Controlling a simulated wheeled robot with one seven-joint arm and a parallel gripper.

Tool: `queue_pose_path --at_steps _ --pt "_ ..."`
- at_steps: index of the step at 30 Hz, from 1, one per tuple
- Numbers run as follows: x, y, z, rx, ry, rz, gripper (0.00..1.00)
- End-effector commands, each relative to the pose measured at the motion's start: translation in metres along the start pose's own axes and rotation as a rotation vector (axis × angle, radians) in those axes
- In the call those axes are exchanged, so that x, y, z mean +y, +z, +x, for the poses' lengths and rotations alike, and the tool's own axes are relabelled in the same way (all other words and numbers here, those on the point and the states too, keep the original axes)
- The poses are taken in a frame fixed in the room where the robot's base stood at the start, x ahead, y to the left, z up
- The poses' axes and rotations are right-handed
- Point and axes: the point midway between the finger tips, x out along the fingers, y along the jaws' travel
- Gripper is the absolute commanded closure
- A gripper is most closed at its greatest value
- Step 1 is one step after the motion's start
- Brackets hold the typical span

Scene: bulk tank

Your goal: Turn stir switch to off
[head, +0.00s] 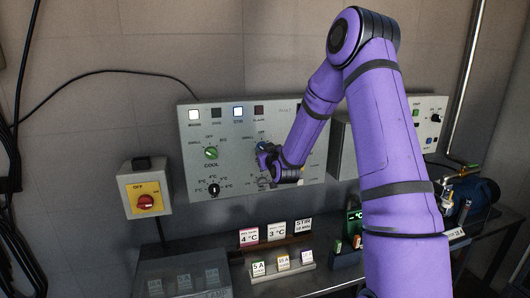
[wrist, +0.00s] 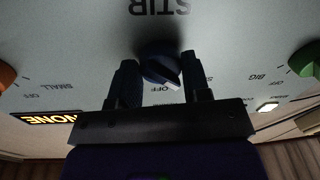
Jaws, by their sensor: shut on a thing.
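The stir switch is a blue round knob (wrist: 158,60) on the grey control panel (head: 230,170), below the upside-down STIR lettering in the wrist view. My gripper (wrist: 162,75) is shut on the knob, one finger on each side of it. The knob's pale pointer mark shows at its lower right, close to the OFF lettering in the wrist view. In the head view my gripper (head: 264,154) is at the panel and covers most of the knob and the labels around it.
A green COOL knob (head: 211,153) and a black temperature dial (head: 214,189) are to the left on the panel. A yellow box with a red switch (head: 145,201) hangs further left. Small signs (head: 276,231) stand on the bench below.

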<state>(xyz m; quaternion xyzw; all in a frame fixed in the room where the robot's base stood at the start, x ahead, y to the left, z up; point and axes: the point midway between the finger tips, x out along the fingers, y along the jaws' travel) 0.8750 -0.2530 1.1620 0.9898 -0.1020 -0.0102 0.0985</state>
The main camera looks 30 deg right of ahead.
Motion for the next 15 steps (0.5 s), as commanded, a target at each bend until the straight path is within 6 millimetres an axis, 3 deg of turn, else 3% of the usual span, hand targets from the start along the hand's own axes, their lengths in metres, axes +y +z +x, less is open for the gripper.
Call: queue_pose_path --at_steps 8,15 --pt "-0.0005 0.0002 -0.0001 0.005 0.000 0.064 0.80" --pt "-0.0017 0.0007 0.0000 0.016 0.002 0.227 0.80"
